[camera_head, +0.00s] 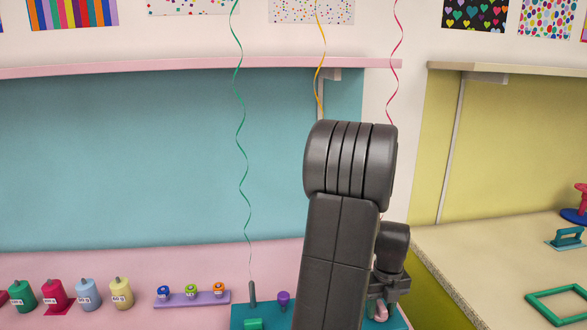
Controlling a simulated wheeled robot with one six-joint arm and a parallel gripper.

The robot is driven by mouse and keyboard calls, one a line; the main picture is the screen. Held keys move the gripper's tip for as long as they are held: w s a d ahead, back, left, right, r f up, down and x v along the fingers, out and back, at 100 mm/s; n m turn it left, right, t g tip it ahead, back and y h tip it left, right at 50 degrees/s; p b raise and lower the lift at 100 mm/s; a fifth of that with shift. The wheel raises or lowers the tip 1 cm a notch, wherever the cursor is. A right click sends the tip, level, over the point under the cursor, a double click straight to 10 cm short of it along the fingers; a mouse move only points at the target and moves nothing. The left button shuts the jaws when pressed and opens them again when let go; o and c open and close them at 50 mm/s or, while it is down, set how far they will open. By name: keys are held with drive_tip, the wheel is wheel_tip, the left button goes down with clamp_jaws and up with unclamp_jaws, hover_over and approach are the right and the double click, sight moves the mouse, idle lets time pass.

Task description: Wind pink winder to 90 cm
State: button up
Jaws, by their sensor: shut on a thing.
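The pink winder (377,312) is a small pink piece, partly seen at the teal board below my gripper. My arm hides most of it. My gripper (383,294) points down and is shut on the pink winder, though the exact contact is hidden. A pink curly ribbon (396,60) hangs from above and passes behind my arm. Its lower end and any length marking are out of sight.
The teal board (237,318) also carries a grey post (252,293) below a green ribbon (240,120), and a purple knob (283,298). A yellow ribbon (319,75) hangs behind my arm. The counter (470,270) is right.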

sight(382, 305)
drive_tip(key=o, duration=0.6)
drive_tip(key=shift+o, duration=0.2)
wheel_tip(382, 305, up, 7)
drive_tip(key=p, duration=0.5)
drive_tip(key=shift+r, duration=0.15)
wheel_tip(382, 305, down, 8)
drive_tip(key=b, duration=0.5)
drive_tip(key=shift+r, duration=0.15)
drive_tip(key=shift+r+n, duration=0.25)
drive_tip(key=shift+n, duration=0.55)
